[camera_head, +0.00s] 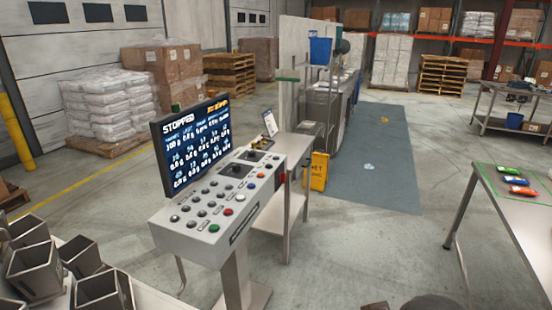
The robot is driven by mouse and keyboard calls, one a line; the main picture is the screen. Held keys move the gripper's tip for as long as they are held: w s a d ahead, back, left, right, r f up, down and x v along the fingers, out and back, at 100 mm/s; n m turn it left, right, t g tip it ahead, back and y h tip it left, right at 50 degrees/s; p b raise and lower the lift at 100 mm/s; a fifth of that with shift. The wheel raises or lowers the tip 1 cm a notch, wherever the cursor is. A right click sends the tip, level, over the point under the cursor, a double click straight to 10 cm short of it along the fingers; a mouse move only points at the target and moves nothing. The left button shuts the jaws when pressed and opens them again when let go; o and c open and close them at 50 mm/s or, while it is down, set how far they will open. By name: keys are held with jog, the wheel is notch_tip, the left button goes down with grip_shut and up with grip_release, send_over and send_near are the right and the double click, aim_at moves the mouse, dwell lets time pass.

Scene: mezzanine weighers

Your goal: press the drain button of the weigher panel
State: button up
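The weigher panel (205,238) is a light grey sloped console on a pedestal, left of the middle. Its screen (192,143) reads STOPPED above rows of weights. The console carries several dark buttons in rows and a few coloured ones near its right edge: a green button (214,228), a white button (228,211), a red button (240,197), an orange button (251,185) and a blue button (260,174). The labels are too small to read, so I cannot tell which is the drain button. My gripper is not in view; a dark rounded shape shows at the bottom edge.
Metal weigher buckets (35,270) stand at the lower left. A steel stand (297,205) adjoins the console's far side, with a yellow wet-floor sign (316,170) beyond. A steel table (515,210) with coloured packets stands at right. The floor between console and table looks clear.

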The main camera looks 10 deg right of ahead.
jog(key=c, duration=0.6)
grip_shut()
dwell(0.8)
